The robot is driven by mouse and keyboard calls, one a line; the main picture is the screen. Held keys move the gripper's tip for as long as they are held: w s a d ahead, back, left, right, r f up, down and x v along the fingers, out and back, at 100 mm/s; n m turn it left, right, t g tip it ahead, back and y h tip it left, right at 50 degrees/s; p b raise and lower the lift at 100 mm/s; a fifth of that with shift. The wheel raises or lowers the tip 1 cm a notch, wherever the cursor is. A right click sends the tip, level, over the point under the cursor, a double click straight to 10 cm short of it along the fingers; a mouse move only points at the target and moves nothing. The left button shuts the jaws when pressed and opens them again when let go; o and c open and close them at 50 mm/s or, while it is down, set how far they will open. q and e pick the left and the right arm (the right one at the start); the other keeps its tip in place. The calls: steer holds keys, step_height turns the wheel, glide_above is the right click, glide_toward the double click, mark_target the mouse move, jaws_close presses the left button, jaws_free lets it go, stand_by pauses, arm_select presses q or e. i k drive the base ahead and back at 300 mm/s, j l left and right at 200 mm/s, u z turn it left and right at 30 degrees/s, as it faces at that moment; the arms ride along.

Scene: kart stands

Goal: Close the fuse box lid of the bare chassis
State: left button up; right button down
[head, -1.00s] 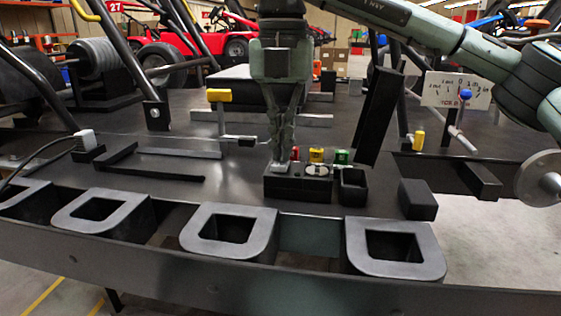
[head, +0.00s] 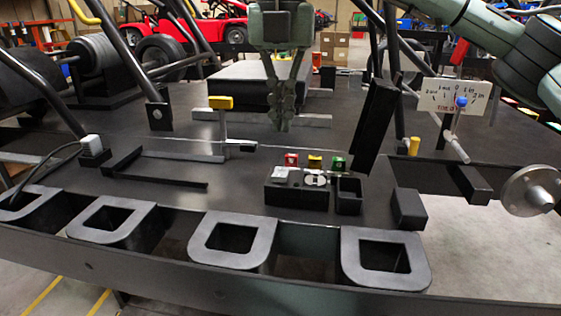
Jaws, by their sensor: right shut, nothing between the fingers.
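The fuse box is a small black box (head: 296,196) on the dark chassis floor, with a light grey piece and a round silver piece in its top. A smaller open black compartment (head: 348,203) stands at its right. The lid looks to be the tall black panel (head: 375,125), standing open, nearly upright and leaning right, behind and right of the box. Red (head: 291,159), yellow (head: 315,161) and green (head: 338,163) fuse-like blocks sit behind the box. My right gripper (head: 282,126) is shut and empty, pointing down above and behind the box, apart from the lid. My left gripper is out of view.
A yellow-topped T-handle (head: 221,103) stands left of the gripper. A black block (head: 409,208) lies right of the box. Cut-out brackets (head: 233,262) line the front edge.

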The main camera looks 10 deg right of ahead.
mark_target(383, 96)
steer(key=k, duration=1.5)
